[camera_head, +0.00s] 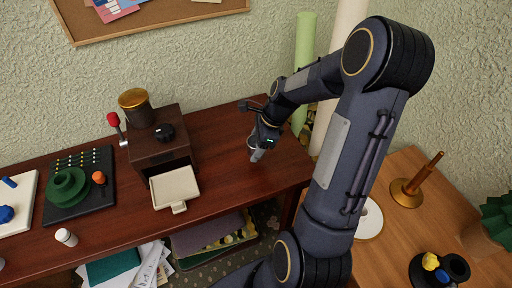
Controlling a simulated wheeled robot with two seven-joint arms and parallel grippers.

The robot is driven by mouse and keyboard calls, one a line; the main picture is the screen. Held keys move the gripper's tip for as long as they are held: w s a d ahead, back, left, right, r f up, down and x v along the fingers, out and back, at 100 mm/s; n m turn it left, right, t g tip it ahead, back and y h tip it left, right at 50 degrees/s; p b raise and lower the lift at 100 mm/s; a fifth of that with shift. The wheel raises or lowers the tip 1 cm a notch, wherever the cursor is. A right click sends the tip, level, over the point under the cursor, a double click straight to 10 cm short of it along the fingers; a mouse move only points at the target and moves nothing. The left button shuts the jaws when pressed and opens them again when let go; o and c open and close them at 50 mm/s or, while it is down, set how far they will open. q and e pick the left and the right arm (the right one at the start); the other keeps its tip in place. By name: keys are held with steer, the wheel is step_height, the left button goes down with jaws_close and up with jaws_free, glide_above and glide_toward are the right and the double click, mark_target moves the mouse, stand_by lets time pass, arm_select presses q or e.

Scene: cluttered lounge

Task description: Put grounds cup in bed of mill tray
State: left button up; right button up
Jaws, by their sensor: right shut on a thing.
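The mill (160,143) is a brown wooden box with a brass-topped hopper, a black knob and a red-knobbed crank, standing on the dark wooden table. Its cream tray (175,186) sticks out at the front, and its bed looks empty. My right gripper (259,146) is to the right of the mill, low over the table. It is shut on a small grey thing (255,156), mostly hidden by the fingers; it may be the grounds cup, but I cannot be sure. Whether it touches the table is unclear. My left gripper is out of view.
A black pegboard with green rings (68,185) and a small white cylinder (66,237) are left of the tray. Tall rolls (304,60) stand behind my right arm. Papers and folders (135,268) lie below the front edge. The tabletop between tray and gripper is clear.

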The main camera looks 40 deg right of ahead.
steer(key=r, duration=0.1)
steer(key=s+a+r, duration=0.2)
steer(key=r, duration=0.1)
steer(key=shift+s, duration=0.15)
steer(key=s+a+r, duration=0.3)
steer(key=s+a, duration=0.3)
steer(key=shift+s+r, duration=0.2)
steer(key=shift+s, duration=0.1)
steer(key=shift+w+d, duration=0.1)
